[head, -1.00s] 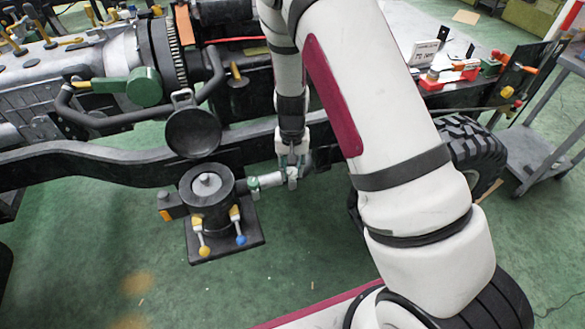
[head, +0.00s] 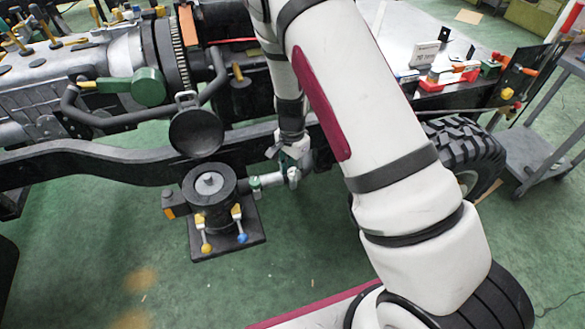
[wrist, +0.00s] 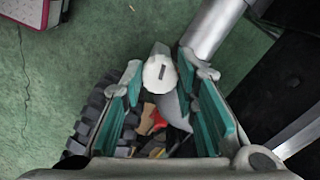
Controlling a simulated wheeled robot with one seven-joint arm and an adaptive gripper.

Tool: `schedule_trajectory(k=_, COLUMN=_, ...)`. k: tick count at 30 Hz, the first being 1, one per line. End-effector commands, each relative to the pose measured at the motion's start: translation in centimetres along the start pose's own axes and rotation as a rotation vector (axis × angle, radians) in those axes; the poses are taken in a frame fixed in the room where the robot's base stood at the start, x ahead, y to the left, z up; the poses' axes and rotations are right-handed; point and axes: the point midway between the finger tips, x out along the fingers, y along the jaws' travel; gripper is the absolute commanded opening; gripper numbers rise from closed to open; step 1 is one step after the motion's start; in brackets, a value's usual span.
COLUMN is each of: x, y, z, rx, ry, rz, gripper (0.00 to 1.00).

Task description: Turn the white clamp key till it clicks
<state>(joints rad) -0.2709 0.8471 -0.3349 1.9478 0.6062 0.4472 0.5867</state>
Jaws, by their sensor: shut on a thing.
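The white clamp key (wrist: 159,73) shows in the wrist view as a pale rounded piece with a dark slot mark, between my fingertips. My gripper (wrist: 163,68) is shut on it, with the teal finger pads on either side. In the head view my gripper (head: 289,152) reaches down to the key (head: 294,177) at the right end of a pale pipe (head: 271,180). That pipe joins a dark round housing (head: 209,190) on its left. In the head view my fingers and the key partly overlap, so the key's exact angle is hard to tell.
A black chassis rail (head: 95,158) runs behind the housing. A round dark cover (head: 196,132) stands above it. Yellow and blue knobbed levers (head: 241,238) are at its front. A tyre (head: 465,155) is to the right. Green floor lies open in front.

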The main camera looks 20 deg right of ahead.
Motion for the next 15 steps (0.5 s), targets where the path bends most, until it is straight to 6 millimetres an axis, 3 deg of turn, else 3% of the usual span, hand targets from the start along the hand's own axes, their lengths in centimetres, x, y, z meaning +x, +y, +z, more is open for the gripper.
schedule_trajectory(k=15, x=0.0, y=-0.03, z=0.0, rx=0.042, ry=0.0, rz=0.0, gripper=0.0)
